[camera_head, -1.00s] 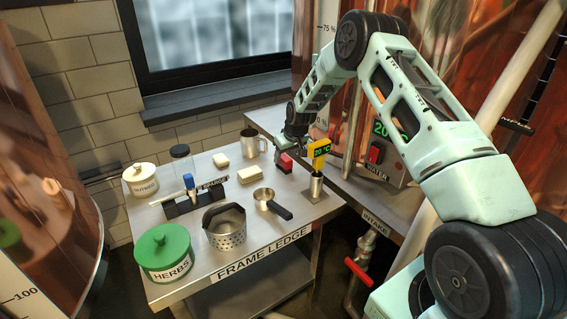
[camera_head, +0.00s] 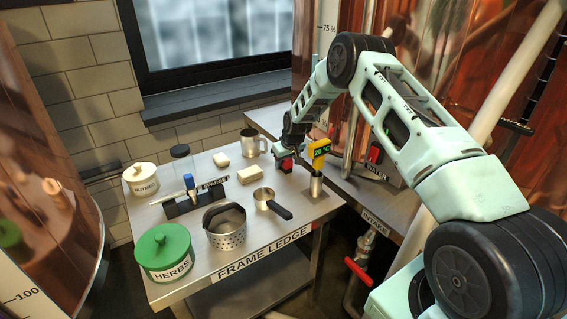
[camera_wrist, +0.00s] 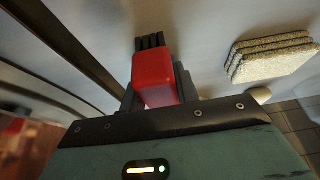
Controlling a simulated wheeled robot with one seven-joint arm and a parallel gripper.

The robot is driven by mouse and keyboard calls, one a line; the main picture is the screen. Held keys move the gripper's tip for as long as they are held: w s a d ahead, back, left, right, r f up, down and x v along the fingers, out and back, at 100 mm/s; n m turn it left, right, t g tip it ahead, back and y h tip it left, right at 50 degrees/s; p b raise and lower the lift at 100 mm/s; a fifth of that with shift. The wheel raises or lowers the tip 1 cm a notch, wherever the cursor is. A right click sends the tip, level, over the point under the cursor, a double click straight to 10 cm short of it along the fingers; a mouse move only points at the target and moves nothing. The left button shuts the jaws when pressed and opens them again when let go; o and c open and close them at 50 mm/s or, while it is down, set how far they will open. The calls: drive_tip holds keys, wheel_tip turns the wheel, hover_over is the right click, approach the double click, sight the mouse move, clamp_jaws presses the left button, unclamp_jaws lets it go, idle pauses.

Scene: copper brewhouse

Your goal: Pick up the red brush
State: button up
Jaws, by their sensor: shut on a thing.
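The red brush (camera_wrist: 153,78) shows in the wrist view, with a red body and dark bristles pointing away from my gripper (camera_wrist: 153,98). My gripper's jaws are shut on the red body, one finger on each side. In the head view the red brush (camera_head: 286,165) is small below my gripper (camera_head: 286,156), over the back right part of the steel table (camera_head: 300,205). I cannot tell whether the bristles touch the table. The jaws partly hide the brush there.
A yellow thermometer (camera_head: 319,148) in a metal cup (camera_head: 316,184) stands just right of the brush. A metal mug (camera_head: 250,143) and pale pads (camera_head: 232,172) stand left. A saucepan (camera_head: 264,198), strainer (camera_head: 226,232) and green herbs tin (camera_head: 164,252) stand nearer the front.

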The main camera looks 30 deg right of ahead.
wheel_tip(320, 180, up, 10)
drive_tip(key=shift+b, duration=0.55)
drive_tip(key=o, duration=0.5)
drive_tip(key=shift+c, duration=0.2)
drive_tip(key=c, duration=0.4)
drive_tip(key=shift+o, duration=0.3)
drive_tip(key=shift+f+b, duration=2.7)
drive_tip(key=shift+f, duration=2.2)
drive_tip(key=o, duration=1)
drive_tip(key=shift+c, duration=0.2)
drive_tip(key=shift+r, duration=0.2)
drive_tip(key=c, duration=1.2)
